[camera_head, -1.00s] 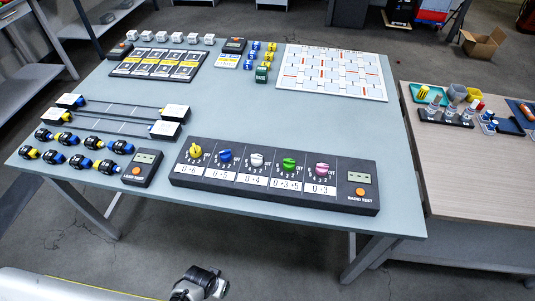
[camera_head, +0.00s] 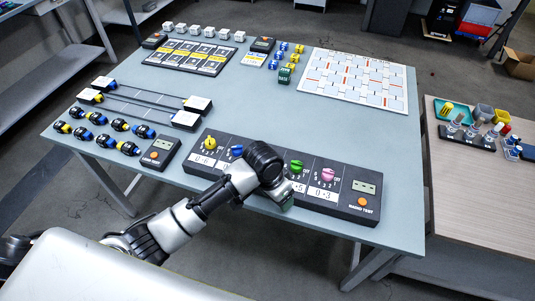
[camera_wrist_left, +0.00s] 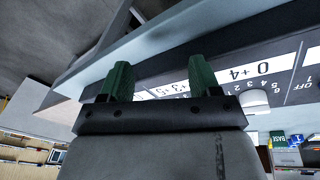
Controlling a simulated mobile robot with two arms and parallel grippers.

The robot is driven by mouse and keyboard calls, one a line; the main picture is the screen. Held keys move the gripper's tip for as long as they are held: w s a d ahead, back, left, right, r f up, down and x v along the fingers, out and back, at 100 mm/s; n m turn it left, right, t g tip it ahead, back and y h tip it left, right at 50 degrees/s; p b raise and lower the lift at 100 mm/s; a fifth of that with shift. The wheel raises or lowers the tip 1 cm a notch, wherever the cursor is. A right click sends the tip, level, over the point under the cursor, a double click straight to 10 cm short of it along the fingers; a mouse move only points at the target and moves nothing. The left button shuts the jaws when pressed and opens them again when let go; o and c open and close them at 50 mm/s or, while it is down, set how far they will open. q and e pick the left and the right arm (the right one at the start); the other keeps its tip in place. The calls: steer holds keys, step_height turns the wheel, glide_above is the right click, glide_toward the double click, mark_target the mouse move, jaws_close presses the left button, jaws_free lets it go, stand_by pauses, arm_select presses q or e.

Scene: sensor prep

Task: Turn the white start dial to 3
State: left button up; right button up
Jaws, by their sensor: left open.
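The white start dial (camera_wrist_left: 255,99) shows in the left wrist view beside its "0→4" label, to the right of my fingers. In the head view my left arm hides it. It belongs to the black radio test panel (camera_head: 340,203), between the blue dial (camera_head: 237,151) and the green dial (camera_head: 296,166). My left gripper (camera_head: 287,203) is at the panel's front edge, below the green dial. In the wrist view its green fingers (camera_wrist_left: 160,77) are apart with nothing between them. The white dial's pointer setting cannot be read. My right gripper is not in view.
The yellow dial (camera_head: 210,143) and pink dial (camera_head: 328,174) stand on the same panel. A laser test box (camera_head: 161,152) sits left of it. The table (camera_head: 240,100) is clear behind the panel. A wooden side table (camera_head: 465,190) stands at the right.

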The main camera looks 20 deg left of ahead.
arm_select(q)
steer(key=shift+g+y, duration=0.3)
steer(key=shift+y, duration=0.3)
steer(key=w+a+r, duration=0.1)
steer(key=w, duration=0.1)
steer(key=w+r, duration=0.2)
steer(key=w, duration=0.1)
steer(key=w+a+r, duration=0.1)
steer(key=w, duration=0.1)
steer(key=shift+w+a+r, duration=0.2)
steer(key=shift+a, duration=0.1)
steer(key=w+a+r+n+y, duration=0.1)
steer(key=w+a+r, duration=0.3)
steer(key=w+r, duration=0.15)
steer(key=f, duration=1)
steer(key=shift+w+a+f+p, duration=0.1)
steer(key=shift+a+f+p, duration=0.1)
steer(key=shift+f+p, duration=0.2)
steer(key=c, duration=0.9)
